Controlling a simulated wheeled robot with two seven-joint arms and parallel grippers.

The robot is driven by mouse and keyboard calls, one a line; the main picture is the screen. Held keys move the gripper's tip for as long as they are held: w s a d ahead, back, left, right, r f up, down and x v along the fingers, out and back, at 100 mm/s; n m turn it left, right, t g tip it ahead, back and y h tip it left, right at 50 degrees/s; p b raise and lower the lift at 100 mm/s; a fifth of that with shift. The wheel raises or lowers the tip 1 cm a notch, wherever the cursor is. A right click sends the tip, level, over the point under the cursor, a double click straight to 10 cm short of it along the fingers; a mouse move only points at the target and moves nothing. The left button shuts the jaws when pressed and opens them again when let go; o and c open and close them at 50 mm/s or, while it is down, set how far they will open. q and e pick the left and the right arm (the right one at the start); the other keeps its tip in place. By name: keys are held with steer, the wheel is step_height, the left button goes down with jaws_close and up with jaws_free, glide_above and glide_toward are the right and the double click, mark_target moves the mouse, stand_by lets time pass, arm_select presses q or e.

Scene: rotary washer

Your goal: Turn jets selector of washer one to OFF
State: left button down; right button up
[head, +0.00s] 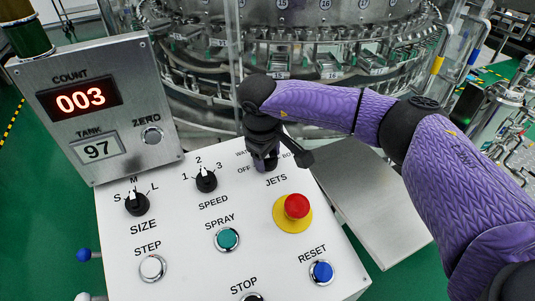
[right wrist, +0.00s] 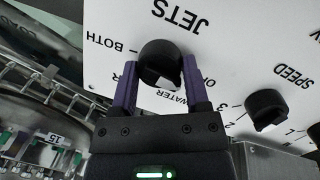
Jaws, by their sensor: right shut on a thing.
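The jets selector (right wrist: 160,62) is a black round knob with a white pointer mark, above the word JETS on the white panel. In the right wrist view the panel appears upside down, and the pointer faces roughly the WATER label, between BOTH and OFF. My right gripper (right wrist: 160,85) is shut on this knob, one purple finger on each side. In the head view my right gripper (head: 264,155) comes down from above and hides most of the knob and part of its labels. My left gripper is not in view.
The speed knob (head: 206,180) and size knob (head: 136,203) sit left of the jets selector. A red emergency button (head: 296,207) on a yellow base is just below it. Spray (head: 227,239), step (head: 152,268) and reset (head: 321,272) buttons lie lower. A display box (head: 95,110) rises at left.

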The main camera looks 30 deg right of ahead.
steer(key=o, duration=1.2)
steer(key=shift+o, duration=0.4)
steer(key=shift+r, duration=0.3)
steer(key=p+v, duration=0.3)
steer(key=v, duration=0.6)
steer(key=shift+r+p, duration=0.15)
steer(key=shift+p, duration=0.15)
